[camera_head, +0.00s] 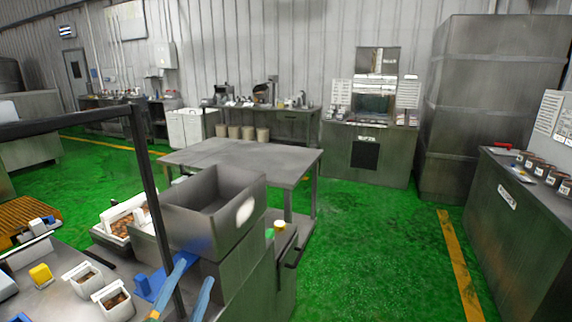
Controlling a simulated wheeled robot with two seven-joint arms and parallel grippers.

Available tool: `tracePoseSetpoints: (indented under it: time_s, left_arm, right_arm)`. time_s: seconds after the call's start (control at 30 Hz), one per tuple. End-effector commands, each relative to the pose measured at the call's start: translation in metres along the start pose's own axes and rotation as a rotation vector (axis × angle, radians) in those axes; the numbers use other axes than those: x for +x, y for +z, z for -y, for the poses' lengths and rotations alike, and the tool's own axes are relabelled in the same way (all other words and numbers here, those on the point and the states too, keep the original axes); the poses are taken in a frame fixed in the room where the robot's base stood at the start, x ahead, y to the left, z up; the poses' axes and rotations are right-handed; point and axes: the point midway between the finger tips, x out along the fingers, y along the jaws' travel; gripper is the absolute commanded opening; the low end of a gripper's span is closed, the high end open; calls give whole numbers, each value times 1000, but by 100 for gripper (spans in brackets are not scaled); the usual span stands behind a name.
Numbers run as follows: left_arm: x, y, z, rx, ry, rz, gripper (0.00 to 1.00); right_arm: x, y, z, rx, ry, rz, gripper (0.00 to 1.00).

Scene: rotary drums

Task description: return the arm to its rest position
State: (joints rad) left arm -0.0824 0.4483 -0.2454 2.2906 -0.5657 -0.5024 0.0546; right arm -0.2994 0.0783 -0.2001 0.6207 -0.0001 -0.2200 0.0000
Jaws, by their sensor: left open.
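What appears to be my left gripper (198,271) shows low in the head view, left of centre, as two slim blue fingers rising from the bottom edge. The fingers are apart, with nothing visible between them. They stand in front of a grey metal cabinet and an open grey metal bin (172,222). The left arm's links are mostly out of the picture. My right gripper is not in view.
A dark metal frame post (151,190) rises close by on the left. Small white containers (82,279) sit on the near bench. A grey table (240,158) stands behind the bin. A cabinet (520,225) stands at right. Green floor (375,250) between is clear.

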Motion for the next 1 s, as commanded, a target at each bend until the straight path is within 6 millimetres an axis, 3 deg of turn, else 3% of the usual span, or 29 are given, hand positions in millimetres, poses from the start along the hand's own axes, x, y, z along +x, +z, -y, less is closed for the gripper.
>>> tracePoseSetpoints:
  time_s: [0.03, 0.1, 0.2, 0.33, 0.53, 0.83, 1.0]
  left_arm:
    - [-18, 40, -21, -120, 54, 197, 62]
    - [-50, 84, -52, -250, 137, 445, 62]
    - [-101, 120, -92, -376, 256, 717, 62]
    - [-166, 139, -133, -492, 404, 988, 62]
    - [-260, 133, -175, -616, 631, 1313, 62]
    - [-284, 206, -260, -596, 682, 1386, 62]
    - [-332, 255, -312, -576, 716, 1433, 62]
  right_arm:
    - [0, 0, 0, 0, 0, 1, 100]
    - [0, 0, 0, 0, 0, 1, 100]
    - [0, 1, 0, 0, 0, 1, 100]
    - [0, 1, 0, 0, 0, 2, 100]
    - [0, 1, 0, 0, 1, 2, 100]
    - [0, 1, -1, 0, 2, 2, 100]
    - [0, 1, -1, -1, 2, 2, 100]
